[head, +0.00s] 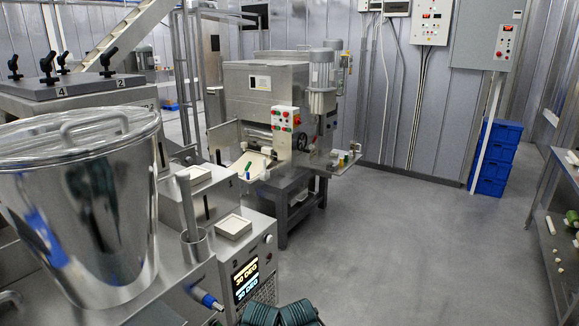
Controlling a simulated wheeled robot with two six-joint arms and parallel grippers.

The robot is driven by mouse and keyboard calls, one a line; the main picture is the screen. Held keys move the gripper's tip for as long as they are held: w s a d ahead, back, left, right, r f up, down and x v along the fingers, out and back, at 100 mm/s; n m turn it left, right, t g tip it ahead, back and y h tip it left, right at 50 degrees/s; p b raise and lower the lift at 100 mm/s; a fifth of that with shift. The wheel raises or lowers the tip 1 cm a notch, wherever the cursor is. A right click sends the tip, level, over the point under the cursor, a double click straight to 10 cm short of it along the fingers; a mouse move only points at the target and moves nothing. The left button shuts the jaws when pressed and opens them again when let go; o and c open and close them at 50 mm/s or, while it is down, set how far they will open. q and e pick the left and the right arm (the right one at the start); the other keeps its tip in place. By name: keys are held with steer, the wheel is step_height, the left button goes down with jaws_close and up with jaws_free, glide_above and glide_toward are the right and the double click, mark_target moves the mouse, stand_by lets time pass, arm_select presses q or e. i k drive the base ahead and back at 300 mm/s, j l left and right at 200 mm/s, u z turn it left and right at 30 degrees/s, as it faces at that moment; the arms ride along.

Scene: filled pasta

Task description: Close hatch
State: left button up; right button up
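No part in the head view is plainly marked as the hatch. A steel machine (249,90) stands in the middle distance. A metal panel (223,137) sticks out at its left side, and the front beside it looks open, with a pale sloping surface (250,164) inside. From here I cannot tell whether this panel is the hatch. A large steel pot (105,215) stands near me on the left, with its lid (85,137) on top.
A control unit with a lit display (246,279) stands close in front, beside the pot. Blue crates (494,158) are stacked at the back wall. A table (561,235) runs along the right edge. The grey floor (400,240) between is clear.

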mark_target(222, 136)
steer(key=i+l+z, duration=0.75)
steer(key=i, duration=0.25)
steer(key=i+z, duration=0.4)
steer(key=i+u, duration=0.2)
steer(key=i, duration=0.25)
steer(key=i+u, duration=0.15)
steer(key=i, duration=0.35)
steer(key=i+l+u, duration=0.2)
steer(key=i, duration=0.25)
steer(key=i+l+u, duration=0.15)
steer(key=i, duration=0.3)
steer(key=i+j+u, duration=0.2)
steer(key=i+u, duration=0.2)
steer(key=i, duration=0.25)
steer(key=i+u, duration=0.35)
steer(key=i, duration=0.25)
steer(key=i+j, duration=0.7)
steer(key=j, duration=0.25)
steer(key=i+j, duration=0.35)
steer(key=j, duration=0.1)
